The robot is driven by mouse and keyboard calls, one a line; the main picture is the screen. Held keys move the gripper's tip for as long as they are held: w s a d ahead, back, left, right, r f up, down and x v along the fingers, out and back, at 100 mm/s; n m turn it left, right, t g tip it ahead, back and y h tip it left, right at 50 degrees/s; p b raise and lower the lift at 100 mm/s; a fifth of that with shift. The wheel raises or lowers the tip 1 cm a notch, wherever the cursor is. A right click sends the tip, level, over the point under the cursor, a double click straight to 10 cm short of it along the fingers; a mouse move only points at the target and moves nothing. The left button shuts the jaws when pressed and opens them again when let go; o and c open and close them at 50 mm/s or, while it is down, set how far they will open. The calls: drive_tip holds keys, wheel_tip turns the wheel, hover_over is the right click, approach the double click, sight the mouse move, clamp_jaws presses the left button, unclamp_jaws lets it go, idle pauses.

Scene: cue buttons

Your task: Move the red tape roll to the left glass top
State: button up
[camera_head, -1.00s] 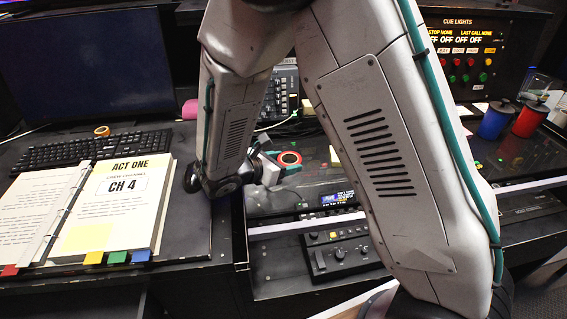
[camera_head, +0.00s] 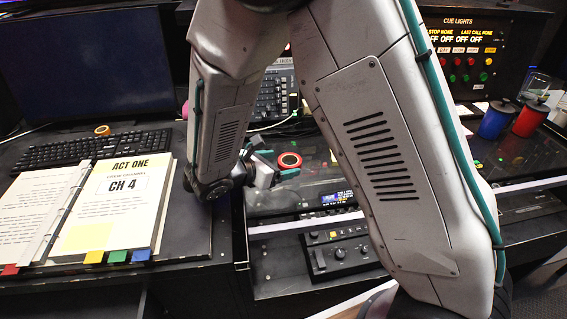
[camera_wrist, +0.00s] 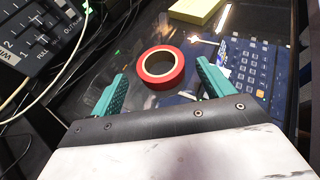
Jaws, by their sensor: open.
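The red tape roll (camera_head: 288,160) lies flat on the left glass top (camera_head: 262,203), between my arm links in the head view. In the wrist view the red tape roll (camera_wrist: 162,69) sits just beyond and between the two teal fingertips. My gripper (camera_head: 276,165) is open and empty, just left of the roll in the head view. Both fingers of my gripper (camera_wrist: 158,80) show in the wrist view, spread wider than the roll. Whether a finger touches the roll cannot be told. My arm hides part of the glass top.
A mixer (camera_wrist: 40,35) with sliders stands beside the glass. A yellow note pad (camera_wrist: 197,10) lies beyond the roll. An open binder (camera_head: 115,205) and keyboard (camera_head: 85,149) are at left. Blue (camera_head: 494,120) and red spools (camera_head: 530,119) stand at right.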

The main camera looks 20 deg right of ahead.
drive_tip(key=v, duration=1)
drive_tip(key=shift+w+d, duration=0.1)
drive_tip(key=s+d+r+m+g+y, duration=0.2)
drive_tip(key=s+d+r+m+g, duration=0.2)
drive_tip(key=d+r+m, duration=0.35)
drive_tip(key=s+d+r+m+y, duration=0.3)
drive_tip(key=s+m+y, duration=0.2)
drive_tip(key=s+m, duration=0.2)
drive_tip(key=s+d+r+m+y, duration=0.4)
drive_tip(key=s+m, duration=0.4)
drive_tip(key=s, duration=0.4)
drive_tip(key=shift+d+r+y, duration=0.15)
drive_tip(key=shift+d+y, duration=0.2)
drive_tip(key=shift+y, duration=0.45)
